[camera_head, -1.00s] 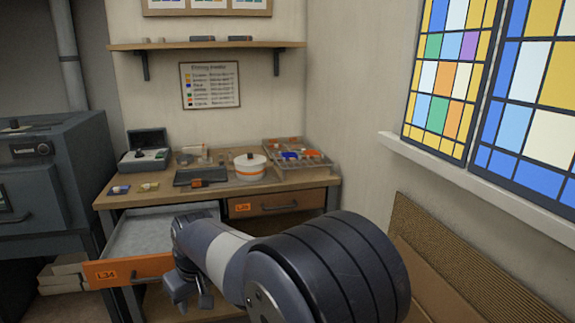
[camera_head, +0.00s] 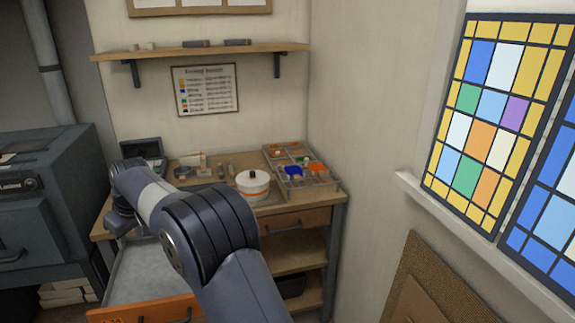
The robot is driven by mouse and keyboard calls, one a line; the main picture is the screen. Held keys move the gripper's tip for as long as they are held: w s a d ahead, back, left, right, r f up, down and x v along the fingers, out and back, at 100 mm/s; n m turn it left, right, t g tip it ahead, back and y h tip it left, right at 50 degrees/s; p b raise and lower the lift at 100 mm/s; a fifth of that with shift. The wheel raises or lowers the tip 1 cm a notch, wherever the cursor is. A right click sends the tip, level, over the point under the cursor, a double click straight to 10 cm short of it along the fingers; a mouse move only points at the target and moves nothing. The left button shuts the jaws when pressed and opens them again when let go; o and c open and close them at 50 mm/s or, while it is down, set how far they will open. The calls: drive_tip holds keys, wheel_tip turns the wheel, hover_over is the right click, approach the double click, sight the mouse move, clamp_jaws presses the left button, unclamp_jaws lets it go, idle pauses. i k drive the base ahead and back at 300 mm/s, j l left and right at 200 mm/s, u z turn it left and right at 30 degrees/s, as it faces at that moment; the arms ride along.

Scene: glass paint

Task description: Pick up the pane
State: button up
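I cannot tell which piece is the pane. Small coloured pieces, blue (camera_head: 293,171) and orange (camera_head: 318,167), lie in the divided tray (camera_head: 334,184) at the bench's back right. My arm reaches forward across the left of the workbench (camera_head: 328,202). My gripper (camera_head: 121,226) points down at the bench's left front, above or beside the open drawer. Its fingers are small and dark, and I cannot see whether they hold anything. My arm hides much of the bench's left part.
The drawer with an orange front (camera_head: 150,312) is pulled out below the bench. A white pot with an orange band (camera_head: 252,186) stands mid-bench. A dark kiln-like cabinet (camera_head: 45,205) stands left. Stained-glass panels (camera_head: 490,125) stand on the right sill.

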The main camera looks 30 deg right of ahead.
sight(296, 171)
drive_tip(key=i+z, duration=0.8)
drive_tip(key=i, duration=0.15)
drive_tip(key=z, duration=0.85)
